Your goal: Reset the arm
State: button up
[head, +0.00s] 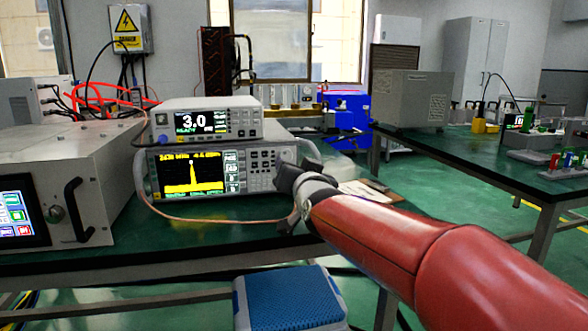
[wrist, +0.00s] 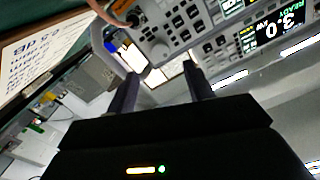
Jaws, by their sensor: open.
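My gripper (head: 290,176) is at the end of my red arm, in front of the right edge of the lower instrument (head: 215,168), whose screen shows a yellow peak. In the wrist view, its two dark fingers (wrist: 160,76) stand apart with nothing between them. The instrument's grey panel with buttons and knobs (wrist: 172,28) shows beyond the fingertips. I cannot tell whether the gripper touches it. The upper instrument (head: 210,118) sits on top and reads 3.0; its display (wrist: 270,28) is sideways at the wrist view's upper right.
A large grey unit (head: 62,165) with a touchscreen and black handle stands left on the green bench (head: 200,237). Papers (head: 362,190) lie right of the instruments. A blue stool (head: 290,298) stands below. Another bench (head: 475,160) is at right, with open green floor between.

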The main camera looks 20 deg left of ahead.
jog(key=s+d+f+g+h, duration=0.1)
jog(key=s+d+f+h, duration=0.1)
jog(key=d, duration=0.5)
jog(key=s+d+f+g+h, duration=0.1)
jog(key=s+d+f, duration=0.1)
jog(key=d, duration=0.4)
jog(key=s+d+f+g+h, duration=0.2)
jog(key=s+d+f, duration=0.4)
jog(key=s, duration=0.3)
jog(key=s+d+f+m+g+h, duration=0.1)
jog(key=s+d+f+g+h, duration=0.1)
jog(key=s+d+f, duration=0.4)
jog(key=s+d+f+m+g+h, duration=0.1)
jog(key=s+d+f, duration=0.4)
jog(key=s+d, duration=0.6)
jog(key=g+h, duration=0.1)
jog(key=g, duration=0.1)
jog(key=shift+s+f+g+h, duration=0.3)
jog(key=shift+s+f, duration=0.1)
